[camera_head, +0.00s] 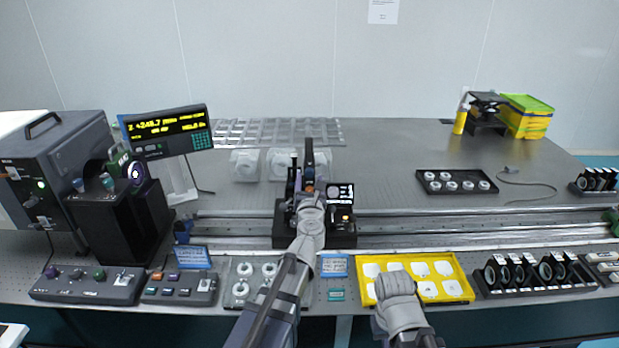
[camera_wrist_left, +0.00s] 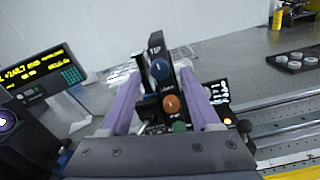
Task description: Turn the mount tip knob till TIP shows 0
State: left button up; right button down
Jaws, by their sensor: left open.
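The mount (camera_head: 309,158) stands upright on a black base on the rail. In the left wrist view its plate, marked TIP (camera_wrist_left: 155,42), carries a blue knob (camera_wrist_left: 160,69) at the top, an orange knob (camera_wrist_left: 171,104) below and a green knob (camera_wrist_left: 180,126) lowest. My left gripper (camera_head: 308,190) is at the mount; in the left wrist view its purple fingers are open, one on each side of the knobs, not closed on any. A small readout (camera_head: 341,193) glows right of the mount; its figures are too small to read. My right arm shows at the lower right; its jaws do not show.
A yellow tray (camera_head: 455,286) of white parts lies in front of the rail, below my right arm. A control box (camera_head: 88,284), a black instrument (camera_head: 112,225) and a large display (camera_head: 166,130) stand left. Lens holders (camera_head: 532,272) stand right.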

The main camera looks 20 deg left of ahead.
aim_at(309, 172)
pick_arm(q)
jog(key=shift+x, duration=1.25)
jog(key=shift+s, duration=0.1)
grip_shut()
